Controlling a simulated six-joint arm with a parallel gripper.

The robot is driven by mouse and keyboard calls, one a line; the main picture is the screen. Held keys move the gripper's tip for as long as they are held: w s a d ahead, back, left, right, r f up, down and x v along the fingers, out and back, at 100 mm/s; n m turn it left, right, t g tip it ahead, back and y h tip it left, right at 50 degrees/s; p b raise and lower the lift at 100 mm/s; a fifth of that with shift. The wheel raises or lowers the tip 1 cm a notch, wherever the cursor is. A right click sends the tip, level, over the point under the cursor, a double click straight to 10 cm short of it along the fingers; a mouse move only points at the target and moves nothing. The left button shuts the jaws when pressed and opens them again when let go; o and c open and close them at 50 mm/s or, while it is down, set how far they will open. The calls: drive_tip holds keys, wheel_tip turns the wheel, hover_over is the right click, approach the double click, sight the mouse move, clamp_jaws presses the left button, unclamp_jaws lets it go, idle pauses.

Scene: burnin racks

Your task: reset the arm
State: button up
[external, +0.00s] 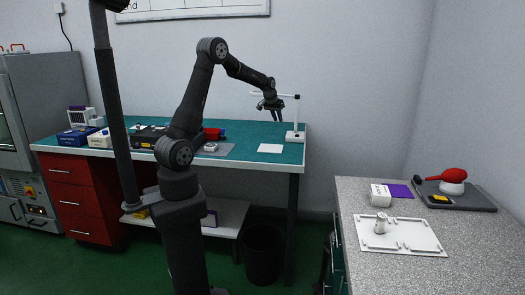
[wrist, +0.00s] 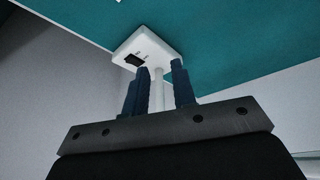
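My gripper (external: 275,108) hangs at the end of my arm over the right end of the green-topped bench (external: 250,132). It is beside a white stand (external: 296,115) with an upright post and a horizontal bar. In the wrist view my gripper (wrist: 160,85) has its two dark blue fingers apart, with nothing held between them. Behind the fingers, the white base of the stand (wrist: 150,42) and part of its post show. Whether the fingers touch the stand cannot be told.
A white card (external: 270,148), a grey mat (external: 222,151), a red bowl (external: 212,133) and several boxes lie on the bench. A speckled counter (external: 385,270) at the right holds a white tray (external: 415,243), a white box (external: 380,195) and a red-and-white device (external: 452,180).

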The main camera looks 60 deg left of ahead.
drive_tip(key=w+d+m, duration=0.1)
drive_tip(key=w+d, duration=0.1)
drive_tip(key=d, duration=0.7)
drive_tip(key=w+d+m, duration=0.1)
drive_tip(key=w+d, duration=0.2)
drive_tip(key=d, duration=0.7)
drive_tip(key=shift+r+h, duration=0.15)
drive_tip(key=shift+h, duration=0.25)
